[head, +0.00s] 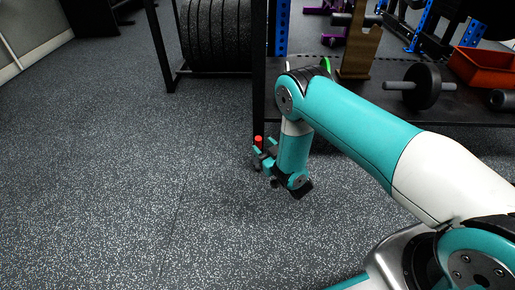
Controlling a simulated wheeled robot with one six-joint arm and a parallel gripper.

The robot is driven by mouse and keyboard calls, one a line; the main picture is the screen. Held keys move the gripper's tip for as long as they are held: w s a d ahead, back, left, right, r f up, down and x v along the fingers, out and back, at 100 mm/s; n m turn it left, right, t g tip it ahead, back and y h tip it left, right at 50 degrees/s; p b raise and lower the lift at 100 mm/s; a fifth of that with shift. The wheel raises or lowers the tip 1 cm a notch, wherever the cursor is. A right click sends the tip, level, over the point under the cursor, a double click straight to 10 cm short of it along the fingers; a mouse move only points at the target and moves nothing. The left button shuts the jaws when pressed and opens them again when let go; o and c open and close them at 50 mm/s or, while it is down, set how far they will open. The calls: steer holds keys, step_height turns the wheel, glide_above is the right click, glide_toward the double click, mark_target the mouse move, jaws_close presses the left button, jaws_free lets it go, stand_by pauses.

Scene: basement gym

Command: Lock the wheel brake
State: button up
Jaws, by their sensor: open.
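A small red part (258,140) shows low down at the foot of the black cart's near-left leg (258,95); it may be the wheel brake, but it is too small to tell its shape or position. My gripper (264,154) is at the end of my teal and white arm, pointing left, right at the red part. Its jaws are open. The red part appears at or between the fingertips; I cannot tell whether they touch. The wheel itself is mostly hidden behind my gripper.
The black cart top (345,92) holds a wooden stand (361,52), a dumbbell (422,86) and an orange-red bin (485,68). A rack of black weight plates (215,35) stands behind to the left. The speckled floor (110,170) at left is clear.

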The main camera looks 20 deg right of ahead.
mark_target(260, 143)
steer(key=x, duration=0.1)
steer(key=b+x, duration=0.1)
steer(key=shift+w+a+f, duration=0.15)
steer(key=shift+w+f, duration=0.1)
steer(key=shift+w+a+r+b, duration=0.1)
steer(key=shift+w+r+b, duration=0.2)
steer(key=shift+w+b, duration=0.25)
steer(key=shift+w, duration=0.1)
jaws_close()
